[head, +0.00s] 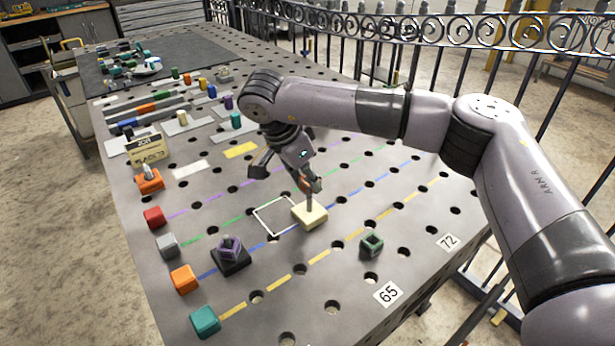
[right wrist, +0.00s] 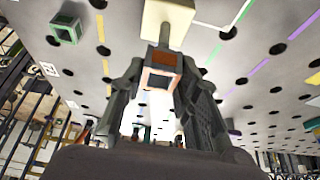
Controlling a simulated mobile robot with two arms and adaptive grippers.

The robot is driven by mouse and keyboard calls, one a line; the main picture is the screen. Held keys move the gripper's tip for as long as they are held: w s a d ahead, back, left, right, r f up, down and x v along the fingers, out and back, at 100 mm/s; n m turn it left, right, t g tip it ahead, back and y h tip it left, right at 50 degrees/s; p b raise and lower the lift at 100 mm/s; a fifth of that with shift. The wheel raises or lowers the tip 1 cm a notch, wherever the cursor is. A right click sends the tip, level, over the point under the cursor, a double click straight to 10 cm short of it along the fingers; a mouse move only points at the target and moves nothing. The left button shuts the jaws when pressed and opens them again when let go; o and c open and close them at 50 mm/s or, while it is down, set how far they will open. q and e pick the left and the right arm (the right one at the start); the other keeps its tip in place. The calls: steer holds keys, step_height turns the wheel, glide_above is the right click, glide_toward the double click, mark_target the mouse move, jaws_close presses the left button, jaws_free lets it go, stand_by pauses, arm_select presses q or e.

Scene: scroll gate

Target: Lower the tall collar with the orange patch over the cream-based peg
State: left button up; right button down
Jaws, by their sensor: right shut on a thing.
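The cream-based peg (head: 310,215) stands upright on the perforated table, beside a white square outline. Its cream block also shows at the top of the right wrist view (right wrist: 168,20). The tall collar (right wrist: 161,78) with the orange patch is held between the fingers of my right gripper (head: 303,178). In the head view the collar (head: 305,185) is small, partly covered by the fingers, and sits at the upper end of the peg. The peg shaft shows between collar and base. I cannot tell whether its tip is inside the collar. My left gripper is not in view.
A green hollow collar (head: 372,243) stands to the right. Coloured blocks, among them a teal one (head: 205,320), line the left edge. A railing (head: 430,35) runs behind the table.

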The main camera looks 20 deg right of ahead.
steer(key=shift+f+b, duration=0.3)
steer(key=shift+f, duration=0.1)
steer(key=shift+f+b, duration=0.75)
steer(key=shift+f, duration=0.5)
stand_by(0.4)
steer(key=c, duration=1.1)
jaws_free()
